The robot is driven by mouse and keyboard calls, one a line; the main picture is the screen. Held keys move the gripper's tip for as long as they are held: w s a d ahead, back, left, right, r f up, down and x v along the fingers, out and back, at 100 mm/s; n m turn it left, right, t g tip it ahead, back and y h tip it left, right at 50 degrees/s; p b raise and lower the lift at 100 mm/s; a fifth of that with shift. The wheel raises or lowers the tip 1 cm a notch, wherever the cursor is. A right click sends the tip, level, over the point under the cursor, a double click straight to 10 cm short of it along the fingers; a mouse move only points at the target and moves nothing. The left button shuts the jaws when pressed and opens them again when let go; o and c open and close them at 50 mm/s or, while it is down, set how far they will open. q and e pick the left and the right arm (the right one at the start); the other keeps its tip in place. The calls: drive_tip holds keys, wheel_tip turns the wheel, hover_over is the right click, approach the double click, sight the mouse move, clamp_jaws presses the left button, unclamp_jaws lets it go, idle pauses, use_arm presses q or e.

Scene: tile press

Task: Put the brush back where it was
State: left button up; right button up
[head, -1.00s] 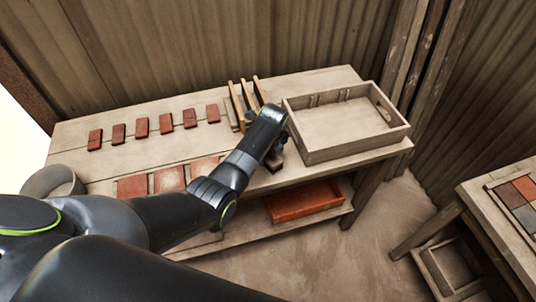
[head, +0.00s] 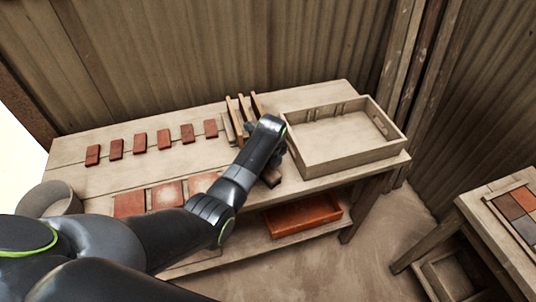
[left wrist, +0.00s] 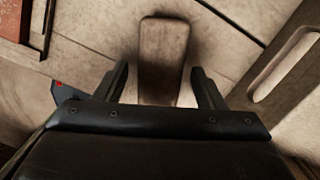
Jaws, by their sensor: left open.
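A brown wooden piece, which looks like the brush (head: 271,177), lies on the workbench just left of the tray's front corner. In the left wrist view its rounded wooden top (left wrist: 163,50) shows between and beyond my fingers; no bristles can be seen. My left gripper (left wrist: 160,76) is open, with one finger on each side of the piece's near end. In the head view the left gripper (head: 275,160) is over the piece and partly hides it. My right gripper is not in view.
A wooden tray (head: 347,165) stands right of the gripper. Upright wooden slats (head: 232,117) stand just behind it. A row of small red tiles (head: 140,142) and larger squares (head: 129,204) lie to the left. An orange tray (head: 302,215) sits on the lower shelf.

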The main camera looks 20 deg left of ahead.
sight(269, 171)
use_arm(q)
wheel_tip(269, 171, up, 10)
drive_tip(key=d, duration=0.1)
drive_tip(key=shift+s+r+b, duration=0.15)
drive_tip(key=shift+s+b, duration=0.2)
